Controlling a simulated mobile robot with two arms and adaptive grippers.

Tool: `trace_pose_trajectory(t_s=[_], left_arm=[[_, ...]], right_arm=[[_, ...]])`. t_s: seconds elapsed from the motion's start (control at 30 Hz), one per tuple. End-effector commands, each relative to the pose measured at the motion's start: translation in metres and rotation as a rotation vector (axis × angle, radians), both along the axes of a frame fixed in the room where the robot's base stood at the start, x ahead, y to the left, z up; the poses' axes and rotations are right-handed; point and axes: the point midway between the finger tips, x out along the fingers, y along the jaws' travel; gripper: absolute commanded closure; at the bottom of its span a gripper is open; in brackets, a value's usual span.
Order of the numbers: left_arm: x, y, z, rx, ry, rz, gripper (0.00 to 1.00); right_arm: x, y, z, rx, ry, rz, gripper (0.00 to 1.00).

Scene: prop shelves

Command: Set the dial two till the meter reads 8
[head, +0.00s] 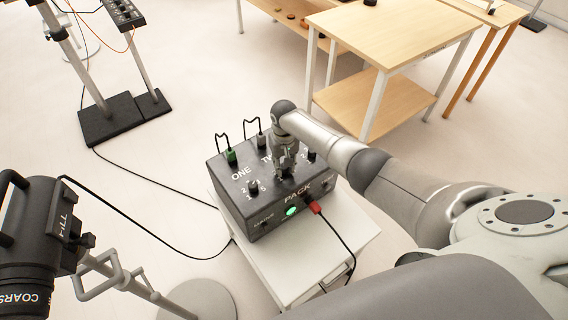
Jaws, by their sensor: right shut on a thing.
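A dark box (232,205) marked PACK stands on a small white stand and carries a row of dials on its top. Dial one (253,186), a black knob with numbers around it, is in plain view next to the word ONE. My right gripper (286,172) points down onto the top of the box beside the partly covered word TWO. It is shut on dial two, which it mostly hides. Another black knob (312,155) is to its right. I cannot make out a meter reading. My left gripper is not in view.
A green light (291,211) and a red plug (315,207) with a black cable are on the box front. Green (231,157) and grey plugs rise at its back. A lamp (38,240) stands at left, wooden tables (400,35) at back right.

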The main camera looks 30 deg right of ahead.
Motion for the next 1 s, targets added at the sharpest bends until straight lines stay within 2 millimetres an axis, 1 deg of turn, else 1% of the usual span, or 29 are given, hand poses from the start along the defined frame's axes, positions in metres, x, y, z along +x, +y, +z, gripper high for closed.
trace_pose_trajectory(t_s=[0.17, 0.2, 0.33, 0.63, 0.73, 0.87, 1.0], left_arm=[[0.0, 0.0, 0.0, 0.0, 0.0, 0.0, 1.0], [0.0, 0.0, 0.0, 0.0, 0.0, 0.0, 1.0], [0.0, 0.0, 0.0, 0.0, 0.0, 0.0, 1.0], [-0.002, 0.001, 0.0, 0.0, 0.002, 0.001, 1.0], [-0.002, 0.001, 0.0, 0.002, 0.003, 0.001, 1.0], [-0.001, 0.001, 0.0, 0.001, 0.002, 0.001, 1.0], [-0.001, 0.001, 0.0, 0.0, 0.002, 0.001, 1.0]], right_arm=[[0.0, 0.0, 0.0, 0.0, 0.0, 0.001, 0.97], [0.0, 0.0, 0.0, 0.0, 0.0, 0.001, 0.68], [0.0, 0.0, 0.0, 0.0, 0.0, 0.001, 0.52], [0.0, 0.0, 0.0, 0.0, -0.001, 0.001, 0.51], [0.001, 0.0, 0.003, 0.001, -0.001, 0.001, 0.51], [0.001, 0.0, 0.014, 0.002, -0.003, 0.001, 0.51], [0.001, 0.0, 0.035, 0.0, -0.004, 0.003, 0.51]])
